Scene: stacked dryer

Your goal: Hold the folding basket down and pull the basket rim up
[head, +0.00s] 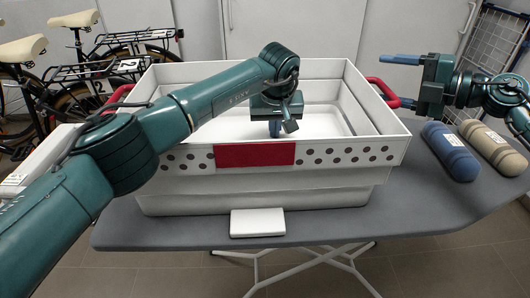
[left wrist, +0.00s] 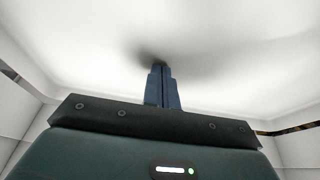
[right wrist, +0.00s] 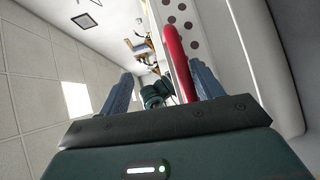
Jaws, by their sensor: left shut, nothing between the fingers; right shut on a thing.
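The white folding basket (head: 200,185) stands on the grey ironing board, its walls up in stepped tiers. Its rim (head: 345,155) has a dotted band with a red panel (head: 254,155). My left gripper (head: 275,128) is inside the basket, pointing down, shut and empty; in the left wrist view its closed fingertips (left wrist: 160,68) are at the white basket floor. Whether they touch it is unclear. My right gripper (head: 392,76) is at the right red handle (head: 383,92), which lies between its fingers in the right wrist view (right wrist: 178,60), close to one finger. The left red handle (head: 120,95) is free.
A blue roll (head: 450,150) and a beige roll (head: 494,150) lie right of the basket. A small white box (head: 257,222) lies in front of it on the ironing board (head: 190,232). Bicycles (head: 90,65) stand behind left; a drying rack (head: 500,45) stands behind right.

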